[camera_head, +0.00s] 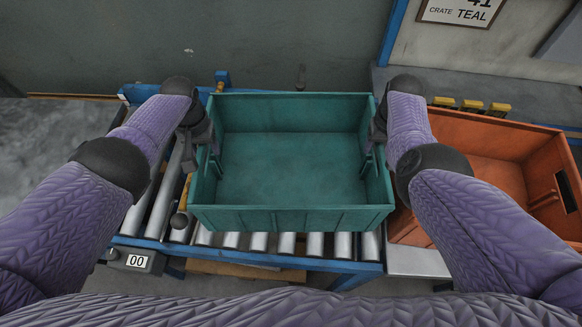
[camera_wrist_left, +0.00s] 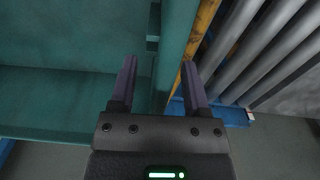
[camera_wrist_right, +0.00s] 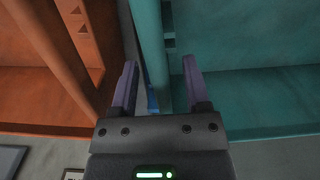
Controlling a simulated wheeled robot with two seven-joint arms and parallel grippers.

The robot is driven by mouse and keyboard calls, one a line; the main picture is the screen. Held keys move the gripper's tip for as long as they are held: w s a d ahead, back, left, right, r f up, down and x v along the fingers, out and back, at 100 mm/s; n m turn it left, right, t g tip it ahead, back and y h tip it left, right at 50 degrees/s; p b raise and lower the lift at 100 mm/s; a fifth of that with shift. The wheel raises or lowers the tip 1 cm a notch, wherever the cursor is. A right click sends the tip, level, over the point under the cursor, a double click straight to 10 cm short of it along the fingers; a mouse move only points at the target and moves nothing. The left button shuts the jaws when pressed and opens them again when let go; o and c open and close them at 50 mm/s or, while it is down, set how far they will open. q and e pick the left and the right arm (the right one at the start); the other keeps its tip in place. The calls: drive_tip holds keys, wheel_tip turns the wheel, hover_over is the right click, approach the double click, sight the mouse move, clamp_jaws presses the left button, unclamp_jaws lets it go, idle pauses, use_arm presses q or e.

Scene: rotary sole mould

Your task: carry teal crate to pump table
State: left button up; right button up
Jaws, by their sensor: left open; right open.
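The teal crate (camera_head: 290,217) is empty and sits upright on the roller conveyor in the middle of the head view. My left gripper (camera_head: 212,150) is open at its left wall. In the left wrist view the fingers of my left gripper (camera_wrist_left: 160,75) stand on either side of the teal crate's wall (camera_wrist_left: 172,50). My right gripper (camera_head: 371,150) is open at the right wall. In the right wrist view the fingers of my right gripper (camera_wrist_right: 158,78) straddle the teal crate's wall (camera_wrist_right: 150,40). I cannot tell whether the fingers touch the walls. I cannot identify a pump table.
The roller conveyor (camera_head: 259,242) has a blue frame and a "00" label box (camera_head: 136,260). An orange crate (camera_head: 490,145) stands close on the right, with a narrow gap. A "CRATE TEAL" sign (camera_head: 461,11) hangs on the back wall. Bare rollers lie left of the teal crate.

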use_arm(q)
drive_tip(key=shift+a+f, duration=0.1)
drive_tip(key=shift+f, duration=0.3)
use_arm(e)
drive_tip(key=shift+f, duration=0.4)
use_arm(q)
clamp_jaws()
use_arm(e)
clamp_jaws()
idle(0.6)
